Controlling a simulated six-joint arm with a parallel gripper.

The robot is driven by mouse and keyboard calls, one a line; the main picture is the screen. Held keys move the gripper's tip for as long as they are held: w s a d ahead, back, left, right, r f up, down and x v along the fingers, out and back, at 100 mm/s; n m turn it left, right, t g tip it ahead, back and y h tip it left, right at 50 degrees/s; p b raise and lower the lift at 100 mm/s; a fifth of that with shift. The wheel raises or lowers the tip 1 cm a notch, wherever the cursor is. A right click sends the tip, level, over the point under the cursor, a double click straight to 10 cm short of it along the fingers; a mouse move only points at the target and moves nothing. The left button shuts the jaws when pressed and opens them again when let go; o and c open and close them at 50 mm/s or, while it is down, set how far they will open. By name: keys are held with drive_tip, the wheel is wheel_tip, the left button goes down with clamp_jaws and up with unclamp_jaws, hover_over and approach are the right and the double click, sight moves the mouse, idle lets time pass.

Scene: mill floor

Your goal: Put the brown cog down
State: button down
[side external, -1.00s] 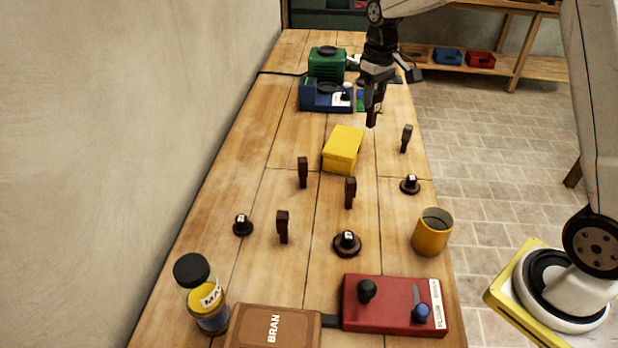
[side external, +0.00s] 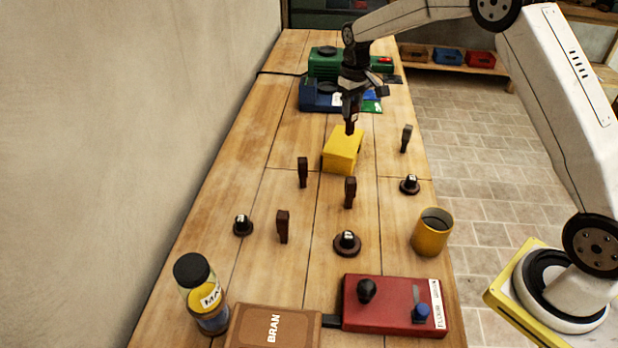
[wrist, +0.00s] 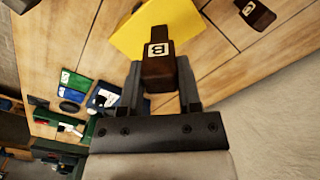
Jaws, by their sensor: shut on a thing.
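My gripper (side external: 350,112) is shut on a brown cog (wrist: 158,68), a dark brown peg-like block with a white lettered label. In the side view the cog (side external: 351,128) hangs just above the yellow box (side external: 342,150); I cannot tell whether it touches it. In the wrist view the cog sits between both fingers, with the yellow box (wrist: 140,30) behind it. Similar brown pegs stand on the bench: one (side external: 303,172) left of the box, one (side external: 350,192) in front of it, and one (side external: 283,227) nearer the camera.
Round dark knobs (side external: 347,243) stand on the bench (side external: 200,270). A yellow mug (side external: 432,232), red control box (side external: 393,305), brown BRAN case (side external: 275,328) and jar (side external: 202,293) are in front. Blue (side external: 320,96) and green machines are behind.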

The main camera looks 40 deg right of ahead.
sight(349, 119)
drive_tip(key=shift+w+f, duration=0.15)
drive_tip(key=shift+f, duration=0.05)
drive_tip(key=shift+w+f, duration=0.1)
drive_tip(key=shift+f, duration=1.55)
drive_tip(key=shift+f, duration=0.1)
drive_tip(key=shift+c, duration=1.5)
unclamp_jaws()
wheel_tip(349, 119, up, 12)
drive_tip(key=shift+r, duration=0.15)
